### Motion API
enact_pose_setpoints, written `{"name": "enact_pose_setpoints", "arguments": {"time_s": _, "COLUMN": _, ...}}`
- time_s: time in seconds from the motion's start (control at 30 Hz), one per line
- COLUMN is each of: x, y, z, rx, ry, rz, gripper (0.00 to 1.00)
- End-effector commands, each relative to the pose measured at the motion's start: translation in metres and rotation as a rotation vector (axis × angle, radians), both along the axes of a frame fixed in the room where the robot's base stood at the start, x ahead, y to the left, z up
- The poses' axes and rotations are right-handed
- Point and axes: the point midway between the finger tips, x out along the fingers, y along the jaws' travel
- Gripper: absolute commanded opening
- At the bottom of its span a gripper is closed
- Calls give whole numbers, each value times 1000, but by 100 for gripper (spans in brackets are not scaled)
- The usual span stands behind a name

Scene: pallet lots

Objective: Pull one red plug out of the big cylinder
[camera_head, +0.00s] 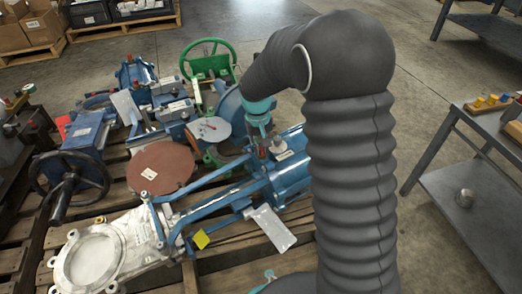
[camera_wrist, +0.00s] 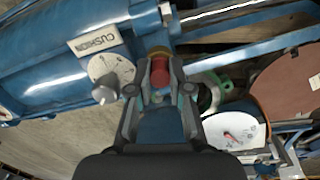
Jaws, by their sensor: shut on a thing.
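The big blue cylinder (camera_head: 292,178) lies on the pallet at the middle right, partly hidden behind my dark sleeved arm. In the wrist view its blue body (camera_wrist: 45,75) fills the upper left, with a dial and a label reading CUSHION. My gripper (camera_wrist: 160,82) is shut on a red plug (camera_wrist: 160,70) beside the dial. A brass-coloured ring shows at the plug's far end. I cannot tell whether the plug is still seated in its port. In the head view my gripper (camera_head: 263,150) is small and dark above the cylinder's near end.
A brown disc (camera_head: 163,167), a round white-faced gauge (camera_head: 208,129), a green handwheel (camera_head: 207,60) and a pale metal valve (camera_head: 95,262) crowd the pallet. A grey table (camera_head: 480,190) with a plug rack (camera_head: 492,102) stands right. Bare floor lies between.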

Motion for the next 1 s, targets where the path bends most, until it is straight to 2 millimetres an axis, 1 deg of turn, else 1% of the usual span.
{"name": "enact_pose_setpoints", "arguments": {"time_s": 1.0, "x": -1, "y": 2, "z": 36, "rx": 0, "ry": -1, "rz": 0, "gripper": 0}}
